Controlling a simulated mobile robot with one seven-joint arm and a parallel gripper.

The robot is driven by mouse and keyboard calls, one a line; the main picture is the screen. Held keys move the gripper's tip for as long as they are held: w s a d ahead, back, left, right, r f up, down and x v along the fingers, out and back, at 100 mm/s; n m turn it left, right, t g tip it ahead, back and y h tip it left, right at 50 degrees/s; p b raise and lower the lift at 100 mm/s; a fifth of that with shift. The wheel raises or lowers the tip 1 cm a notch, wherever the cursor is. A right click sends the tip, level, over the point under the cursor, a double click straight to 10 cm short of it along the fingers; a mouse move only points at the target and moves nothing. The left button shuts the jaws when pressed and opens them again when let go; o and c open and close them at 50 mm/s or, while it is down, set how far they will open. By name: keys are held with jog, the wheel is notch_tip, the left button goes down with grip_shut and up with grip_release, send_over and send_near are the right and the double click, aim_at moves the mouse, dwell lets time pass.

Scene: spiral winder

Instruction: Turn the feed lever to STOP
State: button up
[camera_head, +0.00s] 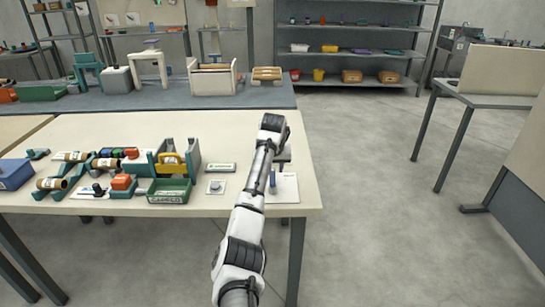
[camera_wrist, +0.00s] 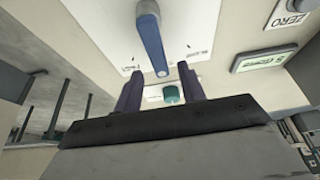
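The feed lever is a blue bar on a grey round pivot, set on a white plate (camera_head: 287,193) at the right of the bench. In the wrist view the lever (camera_wrist: 153,43) points toward my gripper (camera_wrist: 158,74), its pale tip lying at the gap between the two dark fingertips. Whether the fingers touch it I cannot tell. The fingers are apart with nothing clearly held. Small labels on the plate (camera_wrist: 105,35) are too small to read surely. In the head view my arm partly covers the lever (camera_head: 272,183).
A green-edged display (camera_wrist: 263,60) and a ZERO plate (camera_wrist: 291,12) lie beside the lever plate. A teal knob (camera_wrist: 171,94) shows between the fingers. In the head view, a green tray (camera_head: 169,192) and a spool winder (camera_head: 94,170) stand left.

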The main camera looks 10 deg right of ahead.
jog(key=b+v, duration=0.2)
jog(key=v, duration=1)
jog(key=shift+r, duration=0.1)
